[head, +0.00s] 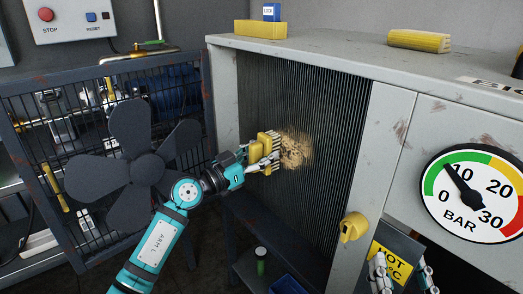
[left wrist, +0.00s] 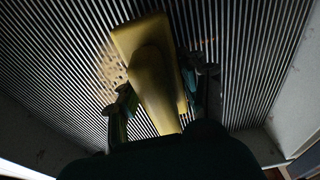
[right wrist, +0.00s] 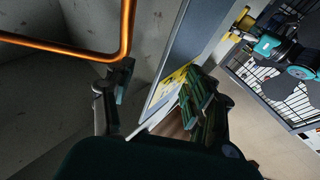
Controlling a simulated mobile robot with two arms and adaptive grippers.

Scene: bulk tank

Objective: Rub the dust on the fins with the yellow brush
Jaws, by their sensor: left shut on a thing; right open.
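My left gripper (head: 262,160) is shut on the yellow brush (head: 264,145), which is held up at the fins (head: 275,215) of the grey cabinet. In the left wrist view the yellow brush (left wrist: 150,65) lies between the fingers, against the fins; bristle contact is hard to tell. A tan dust patch (head: 296,148) covers the fins just right of the brush. The dust also shows left of the brush in the left wrist view (left wrist: 110,72). My right gripper (head: 402,278) is open and empty at the lower right, by the yellow hot sign (head: 390,262).
A dark fan (head: 140,170) and an open mesh door (head: 30,130) stand left of the fins. A yellow knob (head: 352,227) and a pressure gauge (head: 472,193) are on the right. An orange pipe (right wrist: 125,35) runs near my right gripper.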

